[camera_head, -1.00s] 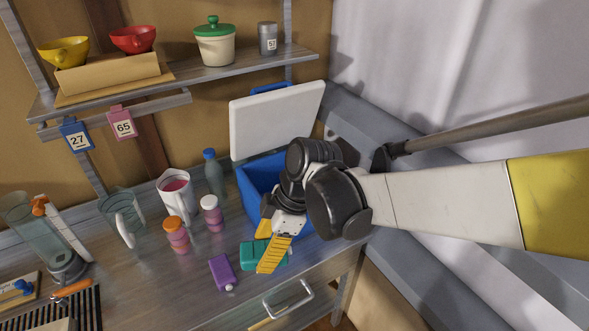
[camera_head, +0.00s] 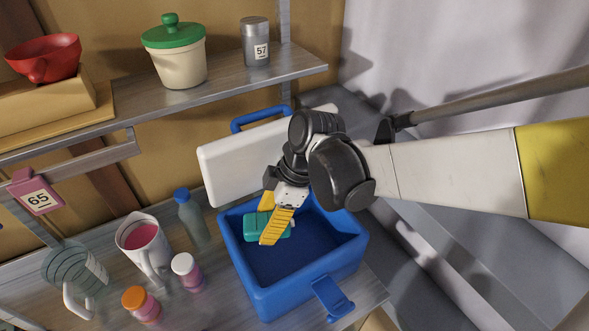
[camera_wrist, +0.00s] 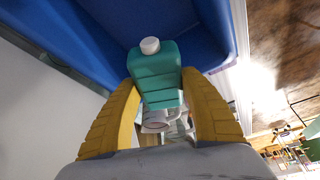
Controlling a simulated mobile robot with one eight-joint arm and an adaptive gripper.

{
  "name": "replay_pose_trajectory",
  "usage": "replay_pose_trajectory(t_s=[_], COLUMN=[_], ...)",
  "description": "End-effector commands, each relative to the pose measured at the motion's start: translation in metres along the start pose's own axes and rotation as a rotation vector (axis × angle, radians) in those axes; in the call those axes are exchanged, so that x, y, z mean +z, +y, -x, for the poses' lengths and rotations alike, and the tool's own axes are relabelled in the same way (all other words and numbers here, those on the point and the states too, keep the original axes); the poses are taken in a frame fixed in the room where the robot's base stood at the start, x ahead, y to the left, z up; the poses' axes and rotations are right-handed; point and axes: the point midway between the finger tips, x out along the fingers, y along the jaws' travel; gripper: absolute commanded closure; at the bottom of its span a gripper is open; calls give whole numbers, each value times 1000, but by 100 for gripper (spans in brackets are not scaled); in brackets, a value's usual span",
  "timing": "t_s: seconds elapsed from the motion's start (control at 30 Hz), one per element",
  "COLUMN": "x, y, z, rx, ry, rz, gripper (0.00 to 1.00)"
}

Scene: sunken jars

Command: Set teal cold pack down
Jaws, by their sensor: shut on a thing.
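The teal cold pack (camera_head: 254,226) is a small ridged bottle-like block; its white cap shows in the wrist view on the pack (camera_wrist: 157,76). My gripper (camera_head: 270,222) is shut on it, with the yellow fingers on both sides. In the head view the pack appears over the left part of the open blue cooler box (camera_head: 262,298). I cannot tell whether it touches the box's floor or wall. In the wrist view, blue walls lie just beyond the pack. The fingers hide part of the pack.
The cooler's white lid (camera_head: 226,172) stands open behind it. A grey-blue bottle (camera_head: 193,222), a pitcher of pink liquid (camera_head: 143,245), and jars with white (camera_head: 187,275) and orange (camera_head: 141,305) caps stand left of the cooler. The blue latch (camera_head: 333,298) hangs at its front.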

Motion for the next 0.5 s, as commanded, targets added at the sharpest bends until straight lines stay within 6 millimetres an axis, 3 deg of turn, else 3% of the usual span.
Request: replay_pose_trajectory(t_s=[0.17,0.5], x=[6,44], y=[0,0], z=[-16,-105], rx=[-1,0], ry=[0,0], rz=[0,0], gripper=[88,88])
